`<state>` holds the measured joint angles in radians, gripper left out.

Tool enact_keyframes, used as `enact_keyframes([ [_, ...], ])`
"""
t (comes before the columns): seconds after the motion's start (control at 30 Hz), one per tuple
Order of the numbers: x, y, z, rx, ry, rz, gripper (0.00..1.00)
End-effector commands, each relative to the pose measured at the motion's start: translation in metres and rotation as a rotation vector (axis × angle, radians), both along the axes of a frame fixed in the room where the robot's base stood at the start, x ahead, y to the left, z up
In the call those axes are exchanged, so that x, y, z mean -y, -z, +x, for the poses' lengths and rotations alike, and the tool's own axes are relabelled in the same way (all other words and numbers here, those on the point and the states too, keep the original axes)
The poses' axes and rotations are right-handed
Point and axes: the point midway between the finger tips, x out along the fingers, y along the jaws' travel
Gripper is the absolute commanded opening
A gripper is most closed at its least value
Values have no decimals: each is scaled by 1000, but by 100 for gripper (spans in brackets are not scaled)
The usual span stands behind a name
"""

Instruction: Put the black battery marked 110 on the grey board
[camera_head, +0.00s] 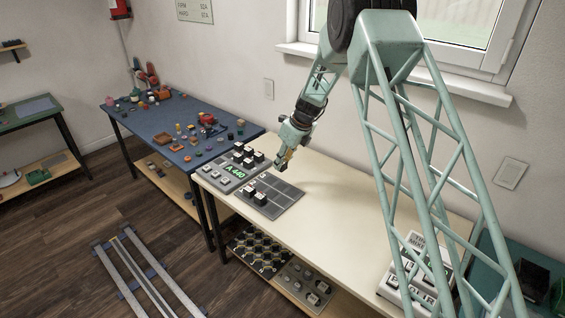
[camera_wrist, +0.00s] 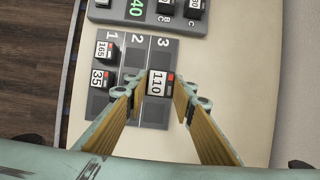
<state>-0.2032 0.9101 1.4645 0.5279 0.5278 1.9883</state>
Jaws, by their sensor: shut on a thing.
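My gripper (camera_wrist: 160,92) is shut on the black battery marked 110 (camera_wrist: 157,84), which has a white label and a red patch. In the wrist view the battery appears over column 3 of the grey board (camera_wrist: 133,58); it looks raised, but its underside is hidden. The board has columns marked 1, 2 and 3. Batteries marked 165 (camera_wrist: 105,50) and 35 (camera_wrist: 100,78) sit in column 1. In the head view my gripper (camera_head: 283,165) hangs above the back part of the grey board (camera_head: 286,193).
A grey panel (camera_head: 214,174) with a green A 440 display and several black blocks adjoins the board. The cream table (camera_head: 335,205) is clear to the right. A blue table (camera_head: 165,125) holds many small items.

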Motion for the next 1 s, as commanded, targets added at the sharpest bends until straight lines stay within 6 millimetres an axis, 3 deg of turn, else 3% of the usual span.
enact_keyframes([
  [0.57,0,4,0,0,0,0,12],
  [1.0,0,31,0,0,0,0,12],
])
